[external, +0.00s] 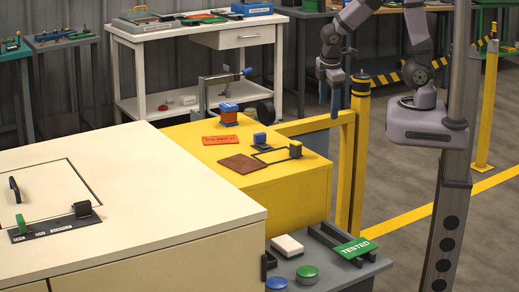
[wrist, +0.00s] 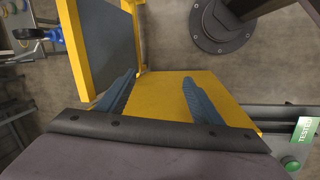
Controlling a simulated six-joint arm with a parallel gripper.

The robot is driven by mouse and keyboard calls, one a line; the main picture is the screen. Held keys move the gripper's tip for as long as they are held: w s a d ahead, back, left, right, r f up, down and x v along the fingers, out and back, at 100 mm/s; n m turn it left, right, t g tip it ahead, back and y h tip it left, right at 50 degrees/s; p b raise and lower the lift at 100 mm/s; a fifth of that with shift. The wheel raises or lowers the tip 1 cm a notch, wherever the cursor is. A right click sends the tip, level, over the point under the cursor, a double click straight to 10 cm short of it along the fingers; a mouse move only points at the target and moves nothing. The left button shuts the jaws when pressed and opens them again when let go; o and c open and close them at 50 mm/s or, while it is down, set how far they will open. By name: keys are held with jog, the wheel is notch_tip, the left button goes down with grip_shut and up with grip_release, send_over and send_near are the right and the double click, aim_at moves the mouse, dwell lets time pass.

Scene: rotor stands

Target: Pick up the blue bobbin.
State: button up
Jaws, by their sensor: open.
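Two blue parts stand on the yellow cabinet (external: 300,179) in the external view. One small blue piece (external: 260,138) sits on a dark base. Another blue piece (external: 228,106) tops an orange-and-blue block near the back edge. At this size I cannot tell which is the blue bobbin. My gripper (external: 335,110) hangs to the right of and behind the cabinet, near the yellow posts, apart from both. In the wrist view my gripper (wrist: 160,78) is open, its blue-grey fingers spread with nothing held between them. Neither blue piece is clear in that view.
A green TESTED plate (external: 355,248) lies on the grey bench.

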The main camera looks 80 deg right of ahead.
jog(key=w+d+f+n+t+h+b, duration=0.25)
jog(key=w+n, duration=0.35)
jog(key=w, duration=0.3)
notch_tip(320, 180, up, 5)
jog(key=n+t+h+b, duration=0.5)
jog(key=n+t+b, duration=0.2)
jog(key=n, duration=0.7)
send_over(228, 104)
jog(key=s, duration=0.2)
jog(key=shift+w+a+r, duration=0.15)
jog(key=shift+a, duration=0.3)
jog(key=shift+w+a+r+n+t, duration=0.2)
jog(key=shift+w+r+n+t, duration=0.05)
jog(key=shift+w+r+n, duration=0.1)
jog(key=shift+f, duration=3)
jog(key=shift+f, duration=0.1)
